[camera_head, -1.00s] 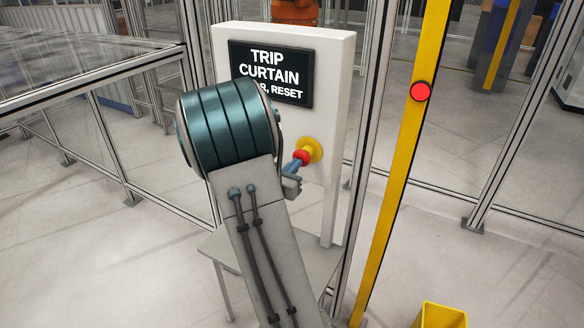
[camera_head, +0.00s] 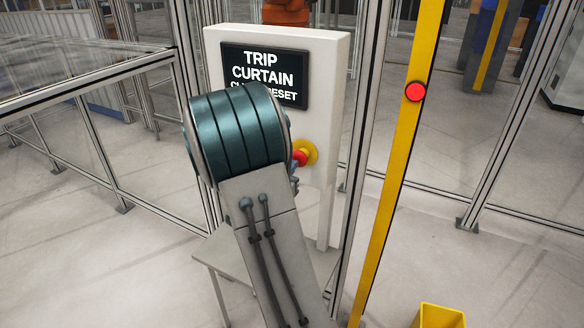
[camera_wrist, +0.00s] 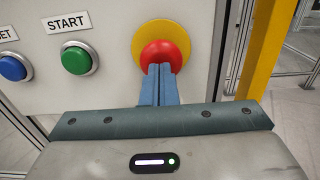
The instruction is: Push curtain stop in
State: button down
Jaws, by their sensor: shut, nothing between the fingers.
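The curtain stop is a red mushroom button (camera_wrist: 162,57) on a yellow round collar (camera_wrist: 161,42), set in a white panel. It also shows in the head view as a red button (camera_head: 300,158), partly covered by my arm. In the wrist view my gripper (camera_wrist: 160,69) is shut and empty, its two blue fingers side by side. The fingertips overlap the lower front of the red button; whether they press it cannot be told. In the head view my arm hides nearly all of the gripper.
A green START button (camera_wrist: 76,59) and a blue button (camera_wrist: 13,68) sit left of the stop. The panel's screen (camera_head: 265,75) reads TRIP CURTAIN. A yellow post (camera_head: 396,170) with a red light (camera_head: 415,92) stands right of the panel. A yellow bin (camera_head: 438,317) is at lower right.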

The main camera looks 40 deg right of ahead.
jog(key=b+v, duration=0.2)
jog(key=v, duration=1.1)
jog(key=shift+s, duration=0.2)
jog(key=shift+s, duration=0.1)
